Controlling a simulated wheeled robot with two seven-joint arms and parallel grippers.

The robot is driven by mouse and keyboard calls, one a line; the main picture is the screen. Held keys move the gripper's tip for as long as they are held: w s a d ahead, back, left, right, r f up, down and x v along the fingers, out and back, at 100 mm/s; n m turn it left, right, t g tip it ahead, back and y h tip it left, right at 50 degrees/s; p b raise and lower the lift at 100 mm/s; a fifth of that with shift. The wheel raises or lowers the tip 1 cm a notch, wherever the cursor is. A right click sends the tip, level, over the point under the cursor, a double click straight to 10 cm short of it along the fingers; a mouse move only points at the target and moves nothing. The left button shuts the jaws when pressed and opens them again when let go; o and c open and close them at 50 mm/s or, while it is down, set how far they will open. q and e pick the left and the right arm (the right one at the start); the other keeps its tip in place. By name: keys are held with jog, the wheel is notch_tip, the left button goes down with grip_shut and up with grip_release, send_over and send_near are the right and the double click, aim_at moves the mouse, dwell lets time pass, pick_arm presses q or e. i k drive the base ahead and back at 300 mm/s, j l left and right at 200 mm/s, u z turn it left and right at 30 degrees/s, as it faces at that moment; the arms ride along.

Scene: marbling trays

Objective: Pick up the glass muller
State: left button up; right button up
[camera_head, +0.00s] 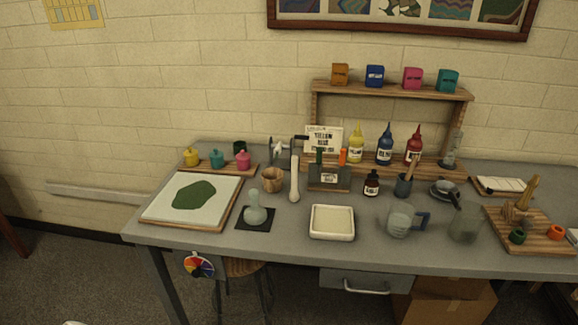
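The glass muller (255,212) is a pale greenish glass piece with a rounded knob on top and a wider base. It stands upright on a small black mat (243,225) near the table's front edge, left of the middle. No gripper touches it. Neither of my grippers is in view.
Left of the muller lies a white slab with a dark green patch (150,212). A white tray (331,235) stands to its right, a wooden mortar (272,179) and an upright pale pestle-like tool (295,185) behind. Bare table (290,222) separates mat and tray.

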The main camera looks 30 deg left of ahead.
aim_at(255, 214)
jog(key=u, duration=1.35)
